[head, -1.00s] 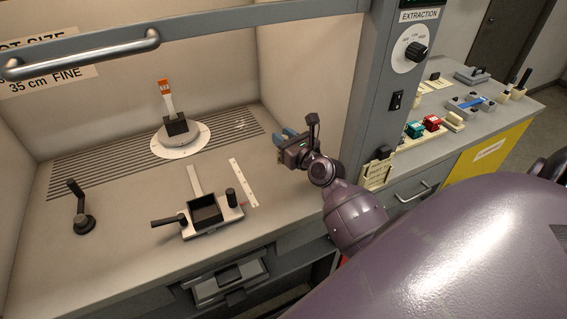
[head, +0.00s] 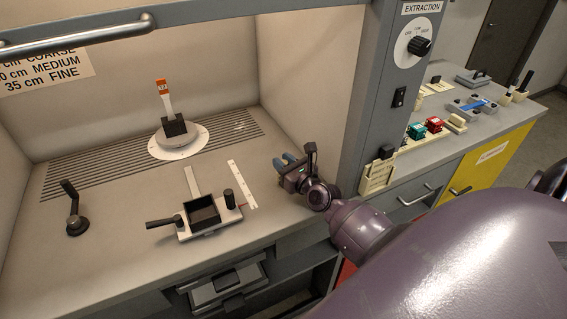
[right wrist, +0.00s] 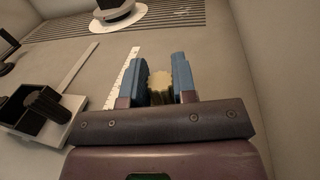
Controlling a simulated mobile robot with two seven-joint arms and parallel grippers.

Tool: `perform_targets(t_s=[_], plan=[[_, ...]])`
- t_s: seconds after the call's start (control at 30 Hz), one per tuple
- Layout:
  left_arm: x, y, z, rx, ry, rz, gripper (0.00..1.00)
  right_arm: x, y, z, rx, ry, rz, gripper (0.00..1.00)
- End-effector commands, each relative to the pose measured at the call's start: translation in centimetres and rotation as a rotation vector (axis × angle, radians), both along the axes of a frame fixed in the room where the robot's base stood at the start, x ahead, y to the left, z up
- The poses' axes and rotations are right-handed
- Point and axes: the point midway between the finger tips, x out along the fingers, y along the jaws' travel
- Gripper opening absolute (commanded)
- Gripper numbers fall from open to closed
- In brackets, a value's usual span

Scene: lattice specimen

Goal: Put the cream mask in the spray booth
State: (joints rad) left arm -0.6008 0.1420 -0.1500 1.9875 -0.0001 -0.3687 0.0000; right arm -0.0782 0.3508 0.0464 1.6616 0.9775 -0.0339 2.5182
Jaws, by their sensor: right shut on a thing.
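My right gripper (head: 287,164) is inside the spray booth, at the right side of its floor (head: 110,190). Its blue fingers (right wrist: 160,82) are shut on a small cream piece with a jagged top edge, which looks like the cream mask (right wrist: 159,85). In the right wrist view the mask sits between the fingertips, its lower part hidden by the gripper. In the head view it cannot be made out. A round turntable (head: 179,138) with a black block and an orange-tipped tag stands at the back of the booth. My left gripper is not in view.
A black open tray (head: 204,212) on a pale base with a handle is left of my gripper. A white ruler strip (head: 243,184) lies between. A black lever (head: 75,212) stands at left. The booth's post (head: 375,100) is close on the right. A sash handle (head: 75,36) crosses above.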

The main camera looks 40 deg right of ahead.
Motion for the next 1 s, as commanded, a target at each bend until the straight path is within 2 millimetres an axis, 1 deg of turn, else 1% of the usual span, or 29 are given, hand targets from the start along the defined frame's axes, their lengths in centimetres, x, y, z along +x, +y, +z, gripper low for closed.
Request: perform_targets(t_s=[0.17, 0.2, 0.33, 0.37, 0.63, 0.77, 0.87, 1.0], plan=[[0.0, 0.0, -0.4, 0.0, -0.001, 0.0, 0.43, 0.0, 0.0, -0.4, 0.0, 0.0, 0.0, 0.05], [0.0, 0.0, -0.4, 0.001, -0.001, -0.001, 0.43, 0.0, 0.0, -0.4, 0.0, 0.0, 0.0, 0.29], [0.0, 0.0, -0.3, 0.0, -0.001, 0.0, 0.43, 0.0, 0.0, -0.3, 0.0, -0.001, 0.0, 0.49], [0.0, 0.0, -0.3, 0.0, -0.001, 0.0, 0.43, 0.0, 0.0, -0.3, 0.0, -0.001, 0.0, 0.51], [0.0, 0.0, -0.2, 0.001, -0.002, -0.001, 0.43, 0.0, 0.0, -0.2, 0.0, -0.001, 0.0, 0.51], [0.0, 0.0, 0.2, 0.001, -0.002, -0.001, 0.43, -0.1, 0.0, 0.2, 0.0, 0.0, 0.0, 0.51], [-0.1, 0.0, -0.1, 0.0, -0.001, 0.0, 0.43, -1.5, 0.0, -0.1, 0.0, 0.002, -0.001, 0.51], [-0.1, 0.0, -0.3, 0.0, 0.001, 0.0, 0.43, -4.0, 0.0, -0.1, 0.0, 0.002, -0.001, 0.51]])
